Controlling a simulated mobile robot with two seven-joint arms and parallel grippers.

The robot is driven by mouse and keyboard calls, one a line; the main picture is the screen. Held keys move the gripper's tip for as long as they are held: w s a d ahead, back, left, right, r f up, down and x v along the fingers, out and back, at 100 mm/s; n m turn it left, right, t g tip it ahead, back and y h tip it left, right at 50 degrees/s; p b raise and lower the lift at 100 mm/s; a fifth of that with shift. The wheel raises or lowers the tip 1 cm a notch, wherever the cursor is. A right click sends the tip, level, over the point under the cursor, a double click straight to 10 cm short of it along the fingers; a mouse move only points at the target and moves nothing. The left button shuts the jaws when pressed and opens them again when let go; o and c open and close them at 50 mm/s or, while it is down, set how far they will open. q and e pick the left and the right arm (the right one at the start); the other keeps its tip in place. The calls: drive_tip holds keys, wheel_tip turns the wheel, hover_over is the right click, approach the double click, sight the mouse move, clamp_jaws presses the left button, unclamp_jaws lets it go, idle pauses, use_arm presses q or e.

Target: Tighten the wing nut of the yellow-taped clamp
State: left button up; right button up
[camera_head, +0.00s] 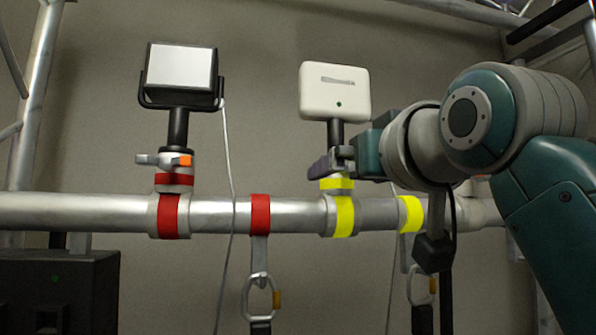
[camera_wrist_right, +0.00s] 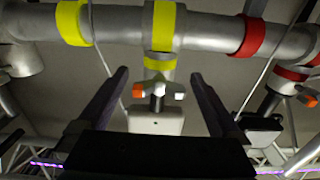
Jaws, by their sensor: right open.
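The yellow-taped clamp (camera_head: 343,216) sits around the horizontal pipe, with a white box device (camera_head: 335,90) on the post above it. In the right wrist view the clamp (camera_wrist_right: 163,28) shows yellow bands, and its wing nut (camera_wrist_right: 157,88) has one orange wing and one pale wing. My right gripper (camera_head: 331,165) is at the clamp's top in the head view and hides the wing nut there. In the right wrist view its open fingers (camera_wrist_right: 159,76) stand one on each side of the wing nut, apart from it. My left gripper is out of view.
A red-taped clamp (camera_head: 169,215) with an orange-tipped wing nut (camera_head: 178,160) holds a black-framed panel (camera_head: 182,70) at left. Red (camera_head: 260,213) and yellow (camera_head: 410,213) straps hang carabiners from the pipe (camera_head: 100,212). Thin cables hang nearby. A dark case (camera_head: 60,290) stands lower left.

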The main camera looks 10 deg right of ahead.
drive_tip(key=s+p, duration=0.7)
drive_tip(key=s, duration=0.2)
drive_tip(key=shift+s+d+p, duration=0.15)
drive_tip(key=shift+s+p, duration=0.25)
drive_tip(key=shift+f, duration=0.1)
